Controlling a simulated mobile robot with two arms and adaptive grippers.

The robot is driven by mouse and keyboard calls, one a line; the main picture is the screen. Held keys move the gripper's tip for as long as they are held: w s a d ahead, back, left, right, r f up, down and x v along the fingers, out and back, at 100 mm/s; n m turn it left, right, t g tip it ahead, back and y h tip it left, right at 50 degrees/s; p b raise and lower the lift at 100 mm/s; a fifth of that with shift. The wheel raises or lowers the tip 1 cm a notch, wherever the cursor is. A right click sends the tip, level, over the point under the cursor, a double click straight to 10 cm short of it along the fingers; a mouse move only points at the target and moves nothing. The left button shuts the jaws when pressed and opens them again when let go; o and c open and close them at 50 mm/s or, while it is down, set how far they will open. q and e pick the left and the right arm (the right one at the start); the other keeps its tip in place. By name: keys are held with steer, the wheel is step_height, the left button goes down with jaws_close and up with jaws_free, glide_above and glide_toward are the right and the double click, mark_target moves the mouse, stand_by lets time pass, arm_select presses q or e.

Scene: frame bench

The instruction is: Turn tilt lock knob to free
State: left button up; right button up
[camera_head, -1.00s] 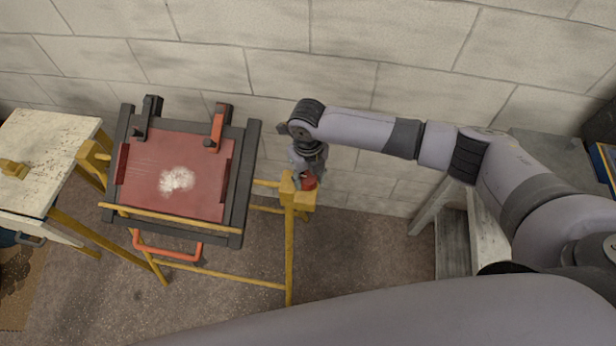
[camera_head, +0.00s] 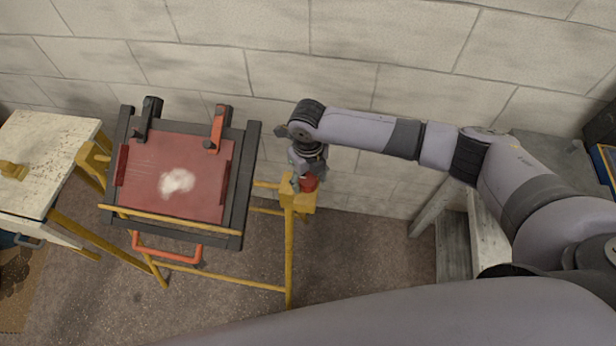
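The tilt lock knob (camera_head: 309,184) is a small red knob on top of the yellow post (camera_head: 300,200) at the right of the frame stand. My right gripper (camera_head: 301,180) is right at the knob, pointing down, with a dark finger along the knob's left side. The fingers are small and partly hidden by the wrist, so I cannot tell whether they are shut on the knob. The tilting frame (camera_head: 246,190) is dark, with a red panel (camera_head: 150,165) bearing a white powdery patch. My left gripper is not in view.
A red-orange clamp (camera_head: 216,130) and a dark clamp (camera_head: 146,120) sit on the frame's top edge. An orange handle (camera_head: 168,255) hangs below it. A pale worktable (camera_head: 45,140) stands at left, a grey bench (camera_head: 455,240) at right. A block wall (camera_head: 400,50) is close behind.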

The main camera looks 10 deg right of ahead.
mark_target(308, 179)
steer(key=shift+o, duration=0.5)
step_height(308, 179, up, 12)
stand_by(0.3)
stand_by(0.3)
